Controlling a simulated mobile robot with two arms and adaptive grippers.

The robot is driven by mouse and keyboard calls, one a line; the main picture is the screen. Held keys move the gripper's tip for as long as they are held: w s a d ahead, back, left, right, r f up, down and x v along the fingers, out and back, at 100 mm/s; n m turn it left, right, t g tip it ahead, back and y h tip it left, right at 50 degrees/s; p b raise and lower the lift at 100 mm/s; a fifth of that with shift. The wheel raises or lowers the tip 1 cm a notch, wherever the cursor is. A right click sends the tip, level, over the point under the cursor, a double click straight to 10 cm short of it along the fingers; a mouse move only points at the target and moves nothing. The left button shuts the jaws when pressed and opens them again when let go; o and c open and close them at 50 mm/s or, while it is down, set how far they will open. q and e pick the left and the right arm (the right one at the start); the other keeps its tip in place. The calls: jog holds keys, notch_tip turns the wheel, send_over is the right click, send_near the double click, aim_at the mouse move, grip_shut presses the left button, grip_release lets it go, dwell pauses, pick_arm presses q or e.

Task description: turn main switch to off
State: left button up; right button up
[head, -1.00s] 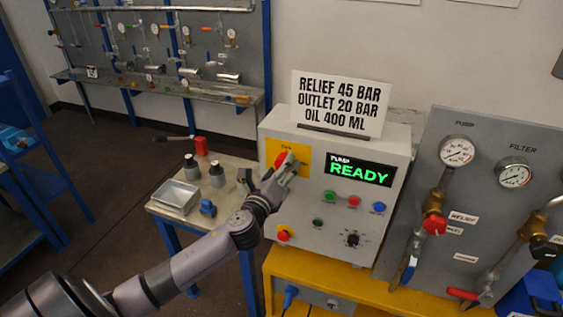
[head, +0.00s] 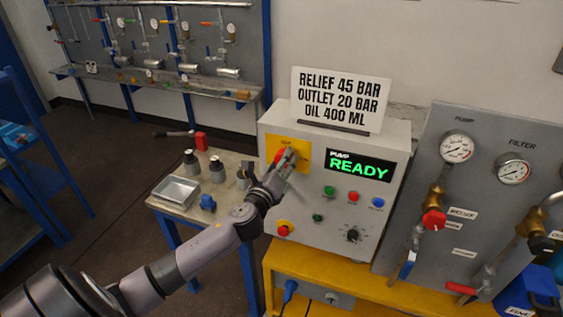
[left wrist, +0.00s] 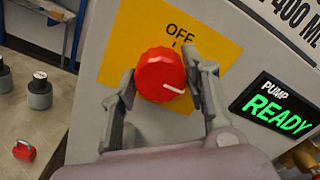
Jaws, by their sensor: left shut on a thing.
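The main switch (head: 279,157) is a red round knob on a yellow plate at the upper left of the grey control box. My left gripper (head: 287,158) is shut on it, and its fingers hide part of the knob in the head view. In the left wrist view the knob (left wrist: 160,76) sits between the two fingers, one on each side. Its white pointer line points right and slightly down in that picture, away from the OFF label (left wrist: 180,32) above it. My right gripper is not in view.
The display (head: 358,168) reads PUMP READY. Below it on the box are several coloured buttons, a red emergency knob (head: 284,228) and a black dial (head: 352,235). A small table (head: 160,207) with weights and a tray stands left. A gauge panel (head: 470,200) stands right.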

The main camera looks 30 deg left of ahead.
pick_arm(q)
jog(key=shift+c, duration=1.2)
jog(key=shift+n, duration=0.3)
jog(key=n+b, duration=0.1)
jog(key=n, duration=0.1)
jog(key=shift+f+n, duration=0.1)
jog(key=shift+n, duration=0.2)
jog(key=n, duration=0.5)
jog(key=shift+n+b, duration=0.3)
jog(key=shift+b, duration=0.05)
jog(key=n, duration=0.4)
jog(key=shift+f+n, duration=0.1)
jog(key=shift+n, duration=2.4)
